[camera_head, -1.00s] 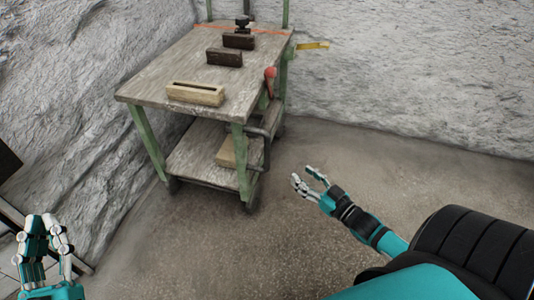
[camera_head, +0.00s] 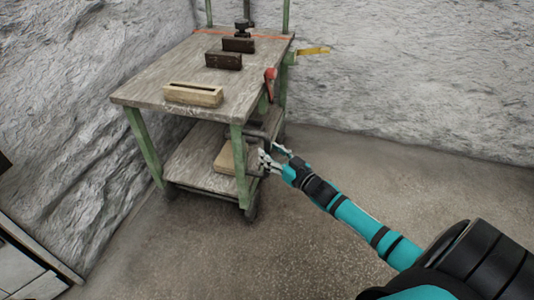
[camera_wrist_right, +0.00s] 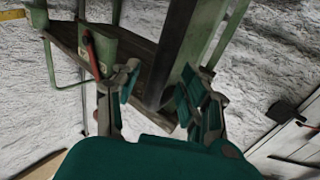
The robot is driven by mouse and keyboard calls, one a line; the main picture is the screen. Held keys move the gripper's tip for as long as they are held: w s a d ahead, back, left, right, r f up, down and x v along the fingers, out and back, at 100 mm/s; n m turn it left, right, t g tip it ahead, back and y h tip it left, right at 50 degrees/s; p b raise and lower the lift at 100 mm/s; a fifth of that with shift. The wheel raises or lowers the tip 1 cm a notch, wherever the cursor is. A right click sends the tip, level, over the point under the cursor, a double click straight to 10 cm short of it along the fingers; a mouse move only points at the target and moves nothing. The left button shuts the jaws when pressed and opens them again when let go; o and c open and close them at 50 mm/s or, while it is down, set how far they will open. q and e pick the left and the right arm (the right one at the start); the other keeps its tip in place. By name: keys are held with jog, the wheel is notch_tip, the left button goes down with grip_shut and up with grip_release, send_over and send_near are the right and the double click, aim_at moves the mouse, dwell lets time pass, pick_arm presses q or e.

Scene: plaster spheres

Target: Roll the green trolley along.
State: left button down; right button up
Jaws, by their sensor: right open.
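The green trolley (camera_head: 160,70) has green legs, a worn wooden top and a lower shelf, and stands on wheels near the rough walls. My right gripper (camera_head: 267,154) is open beside its near right leg, close to the dark bent bar on the trolley's right side. In the right wrist view, the open fingers (camera_wrist_right: 160,92) have a dark upright bar and a green leg of the trolley (camera_wrist_right: 192,45) beyond and partly between them. I cannot tell whether they touch. My left gripper is out of view.
On the top are a pale slotted wooden block (camera_head: 193,95), two dark blocks and a black knob. A red handle (camera_head: 269,80) and a yellow piece (camera_head: 313,51) stick out on the right. Rough walls stand behind and left. The floor (camera_head: 300,235) in front is clear.

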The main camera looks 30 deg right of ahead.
jog(key=shift+w+a, duration=0.15)
jog(key=shift+w, duration=0.95)
grip_shut()
jog(key=shift+f, duration=0.15)
